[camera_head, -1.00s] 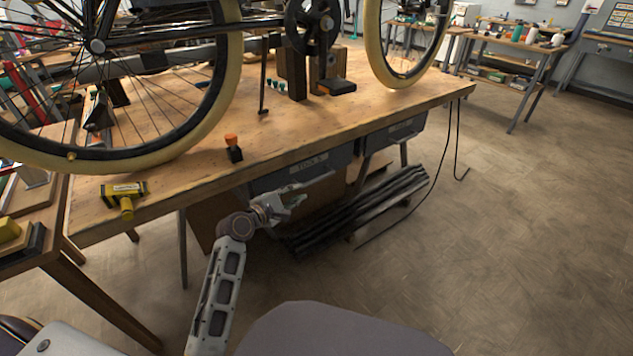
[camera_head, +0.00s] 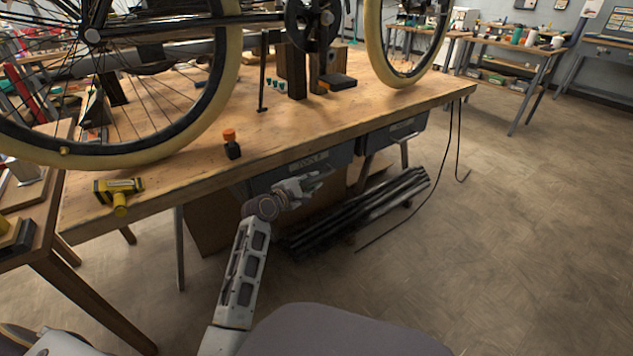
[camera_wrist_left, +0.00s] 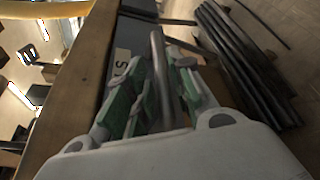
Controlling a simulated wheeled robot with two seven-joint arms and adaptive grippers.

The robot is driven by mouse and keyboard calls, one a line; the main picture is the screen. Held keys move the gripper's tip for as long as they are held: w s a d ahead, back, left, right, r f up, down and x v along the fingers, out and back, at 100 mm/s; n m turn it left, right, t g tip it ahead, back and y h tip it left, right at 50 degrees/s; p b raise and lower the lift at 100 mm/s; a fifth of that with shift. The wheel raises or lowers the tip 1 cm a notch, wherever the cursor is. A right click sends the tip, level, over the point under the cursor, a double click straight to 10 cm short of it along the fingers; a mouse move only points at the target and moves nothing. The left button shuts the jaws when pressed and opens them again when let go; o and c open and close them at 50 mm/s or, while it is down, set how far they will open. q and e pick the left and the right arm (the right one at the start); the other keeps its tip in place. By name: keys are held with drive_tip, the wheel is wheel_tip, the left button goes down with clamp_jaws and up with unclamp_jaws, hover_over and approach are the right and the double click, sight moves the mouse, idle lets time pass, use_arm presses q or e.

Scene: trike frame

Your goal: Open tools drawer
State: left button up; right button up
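The tools drawer (camera_head: 262,184) is a dark grey drawer under the workbench top, with a pale label on its front. It looks closed. In the left wrist view its label (camera_wrist_left: 122,64) shows partly, with a metal bar handle (camera_wrist_left: 158,60) beside it. My left gripper (camera_head: 318,178) is in front of this drawer. In the left wrist view the left gripper (camera_wrist_left: 158,82) has its green-padded fingers apart, one on each side of the handle. A gap shows between the fingers; contact with the bar cannot be told. My right gripper is not in view.
A second grey drawer (camera_head: 395,137) hangs to the right. Dark bars (camera_head: 375,208) lie low under the bench. On the workbench (camera_head: 190,170) stand a bicycle wheel (camera_head: 215,115), an orange-capped bottle (camera_head: 231,146) and a yellow tool (camera_head: 119,192). The floor to the right is clear.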

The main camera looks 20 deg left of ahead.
sight(314, 180)
use_arm(q)
drive_tip(key=shift+b+x, duration=0.65)
drive_tip(key=shift+x, duration=1.2)
clamp_jaws()
